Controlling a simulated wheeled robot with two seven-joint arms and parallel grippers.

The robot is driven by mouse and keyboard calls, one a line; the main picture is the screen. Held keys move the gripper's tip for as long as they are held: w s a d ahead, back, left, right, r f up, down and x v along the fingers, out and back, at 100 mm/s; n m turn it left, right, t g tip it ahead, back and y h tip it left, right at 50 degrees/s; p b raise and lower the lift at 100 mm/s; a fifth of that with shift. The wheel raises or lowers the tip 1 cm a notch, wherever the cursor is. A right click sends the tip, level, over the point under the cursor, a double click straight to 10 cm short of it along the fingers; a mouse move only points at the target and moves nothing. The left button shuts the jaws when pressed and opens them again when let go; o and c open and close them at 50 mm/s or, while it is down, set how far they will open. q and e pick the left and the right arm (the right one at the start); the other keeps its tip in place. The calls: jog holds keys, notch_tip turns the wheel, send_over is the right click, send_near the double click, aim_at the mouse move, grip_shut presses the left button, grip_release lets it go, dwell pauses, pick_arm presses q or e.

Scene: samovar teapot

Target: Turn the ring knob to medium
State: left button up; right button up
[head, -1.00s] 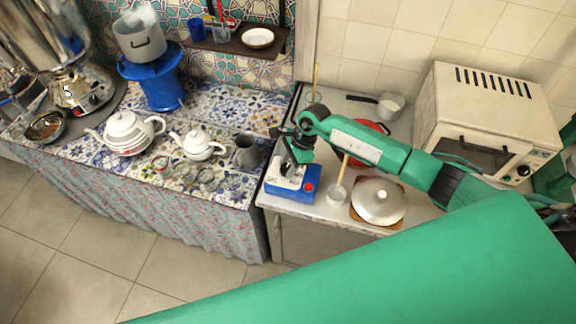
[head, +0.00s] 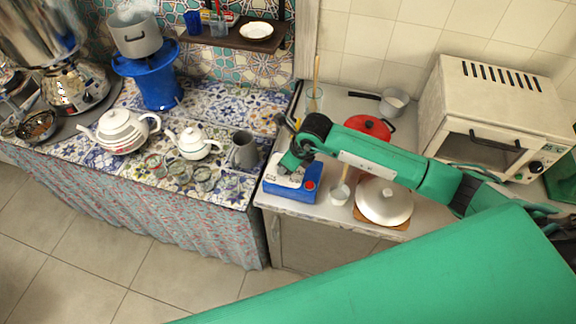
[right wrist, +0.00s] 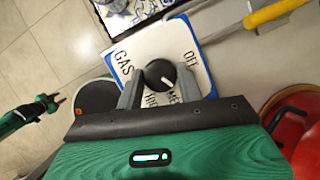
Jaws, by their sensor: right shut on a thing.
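The gas control box (head: 294,194), blue with a white top and a red button, stands at the left front of the right counter. In the right wrist view its white panel (right wrist: 150,42) reads GAS and OFF, with partly hidden labels starting HI and ME. The black round knob (right wrist: 160,73) has a white mark pointing lower right, toward the ME label. My right gripper (right wrist: 160,84) is shut on the knob, one finger on each side. A green and black arm part at the left of the right wrist view may be my left gripper (right wrist: 48,104); its jaws are unclear.
A lidded pan (head: 384,203) and a white cup (head: 338,193) stand right of the box. A red pot (head: 368,128) is behind my right arm, and an oven (head: 490,115) stands further right. Teapots (head: 193,144) and a grey mug (head: 243,151) are on the left counter.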

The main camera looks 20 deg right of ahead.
jog(key=m+h+b, duration=0.1)
jog(key=m+b, duration=0.1)
jog(key=m, duration=0.1)
jog(key=shift+a+f+t, duration=0.1)
jog(key=shift+t, duration=0.2)
jog(key=shift+m+h+b, duration=0.4)
jog(key=shift+m+b, duration=0.35)
jog(key=shift+m, duration=0.55)
jog(key=o, duration=1)
jog(key=shift+s+r, duration=0.1)
jog(key=shift+r, duration=0.1)
jog(key=b+v, duration=0.3)
jog(key=v, duration=1)
jog(key=shift+s+r+b, duration=0.2)
jog(key=shift+r+b, duration=0.05)
jog(key=shift+b, duration=0.05)
